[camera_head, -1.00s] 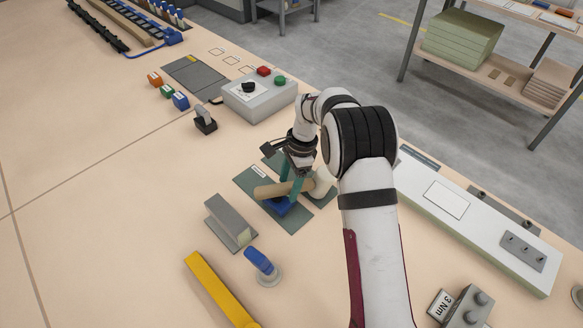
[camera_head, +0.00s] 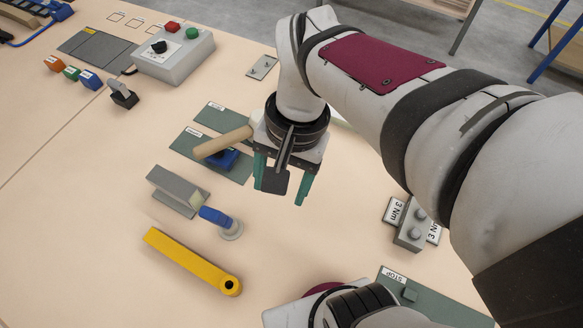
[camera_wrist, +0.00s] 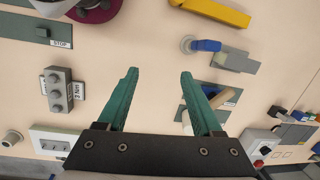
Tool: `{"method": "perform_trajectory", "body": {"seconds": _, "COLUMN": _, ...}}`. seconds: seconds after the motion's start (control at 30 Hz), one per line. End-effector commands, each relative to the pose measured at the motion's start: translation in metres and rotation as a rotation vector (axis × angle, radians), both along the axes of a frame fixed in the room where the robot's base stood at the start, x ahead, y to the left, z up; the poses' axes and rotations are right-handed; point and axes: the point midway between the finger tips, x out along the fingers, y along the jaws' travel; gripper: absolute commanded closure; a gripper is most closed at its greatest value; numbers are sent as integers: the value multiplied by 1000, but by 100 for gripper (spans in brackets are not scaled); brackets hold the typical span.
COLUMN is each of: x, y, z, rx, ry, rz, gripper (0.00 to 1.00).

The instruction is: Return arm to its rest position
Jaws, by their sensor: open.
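My gripper (camera_head: 282,187) is open and empty, with its green fingers pointing down above the bench. Bare bench top shows between the fingers in the wrist view (camera_wrist: 163,105). The tool with a wooden handle (camera_head: 222,142) lies on a dark green mat (camera_head: 236,172), to the left of my gripper and apart from it. The mat is partly hidden by my gripper. My arm reaches in from the right of the head view.
Near my gripper are a grey angled block (camera_head: 176,190), a blue-handled piece (camera_head: 215,217) and a yellow bar (camera_head: 190,262). A grey block with knobs (camera_head: 410,228) and a green STOP plate (camera_head: 430,300) lie right. A control box (camera_head: 175,55) stands at the back.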

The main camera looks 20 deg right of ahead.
Motion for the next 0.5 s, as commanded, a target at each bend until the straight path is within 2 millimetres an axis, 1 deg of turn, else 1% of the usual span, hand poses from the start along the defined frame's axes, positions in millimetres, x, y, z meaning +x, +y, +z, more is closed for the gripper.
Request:
{"method": "perform_trajectory", "body": {"seconds": 0.03, "x": -30, "y": -3, "z": -7, "rx": -2, "ry": -18, "rz": 47, "gripper": 33}}
{"method": "perform_trajectory", "body": {"seconds": 0.1, "x": -59, "y": -5, "z": -18, "rx": -5, "ry": -30, "rz": 103, "gripper": 33}}
{"method": "perform_trajectory", "body": {"seconds": 0.17, "x": -73, "y": -6, "z": -25, "rx": -5, "ry": -36, "rz": 133, "gripper": 33}}
{"method": "perform_trajectory", "body": {"seconds": 0.2, "x": -78, "y": -6, "z": -28, "rx": -6, "ry": -37, "rz": 146, "gripper": 33}}
{"method": "perform_trajectory", "body": {"seconds": 0.27, "x": -81, "y": -7, "z": -30, "rx": -6, "ry": -38, "rz": 152, "gripper": 33}}
{"method": "perform_trajectory", "body": {"seconds": 0.5, "x": -81, "y": -6, "z": -30, "rx": -5, "ry": -36, "rz": 151, "gripper": 33}}
